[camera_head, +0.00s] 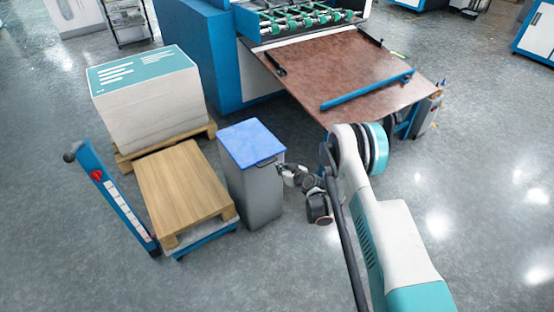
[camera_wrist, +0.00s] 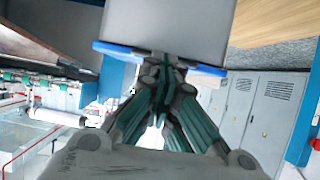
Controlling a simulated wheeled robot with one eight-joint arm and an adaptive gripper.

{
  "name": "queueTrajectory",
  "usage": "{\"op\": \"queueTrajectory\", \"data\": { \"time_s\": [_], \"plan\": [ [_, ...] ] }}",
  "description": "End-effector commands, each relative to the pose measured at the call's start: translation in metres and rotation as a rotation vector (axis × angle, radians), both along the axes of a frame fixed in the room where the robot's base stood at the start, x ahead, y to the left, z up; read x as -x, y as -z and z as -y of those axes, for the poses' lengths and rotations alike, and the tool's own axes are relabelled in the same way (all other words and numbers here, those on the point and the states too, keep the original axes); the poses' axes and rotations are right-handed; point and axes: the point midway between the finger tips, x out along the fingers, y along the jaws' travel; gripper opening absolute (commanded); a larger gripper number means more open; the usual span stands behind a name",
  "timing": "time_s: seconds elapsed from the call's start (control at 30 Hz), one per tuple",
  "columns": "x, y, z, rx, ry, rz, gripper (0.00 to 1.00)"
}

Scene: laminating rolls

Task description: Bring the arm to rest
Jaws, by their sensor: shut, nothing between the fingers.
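My arm reaches forward from the lower right in the head view and bends down past the machine's table. My gripper (camera_head: 284,168) is at the right side of a grey bin with a blue lid (camera_head: 252,142), at about lid height. In the wrist view the fingertips of my gripper (camera_wrist: 163,68) are together with nothing between them. They are very close to the rim of the blue lid (camera_wrist: 118,49), with the grey bin body (camera_wrist: 168,22) beyond. I cannot tell whether they touch it.
Left of the bin are a wooden pallet (camera_head: 182,185), a stack of white sheets (camera_head: 150,105) and a blue post (camera_head: 115,195). The machine's brown table (camera_head: 335,70) with a blue bar (camera_head: 366,91) is behind. The floor at right is clear.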

Motion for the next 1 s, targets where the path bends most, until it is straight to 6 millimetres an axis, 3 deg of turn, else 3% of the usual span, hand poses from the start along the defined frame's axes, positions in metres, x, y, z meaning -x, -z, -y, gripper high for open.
{"op": "queueTrajectory", "data": {
  "time_s": [0.2, 0.43, 0.57, 0.67, 1.0],
  "plan": [
    [0.014, 0.023, 0.009, 0.001, 0.0, 0.0, 0.0],
    [0.017, 0.025, 0.011, 0.0, -0.001, 0.0, 0.0],
    [0.014, 0.017, 0.012, 0.002, 0.001, -0.004, 0.0],
    [0.009, -0.004, 0.014, 0.004, 0.008, -0.017, 0.0],
    [0.001, -0.127, 0.034, 0.024, 0.058, -0.095, 0.0]
  ]
}}
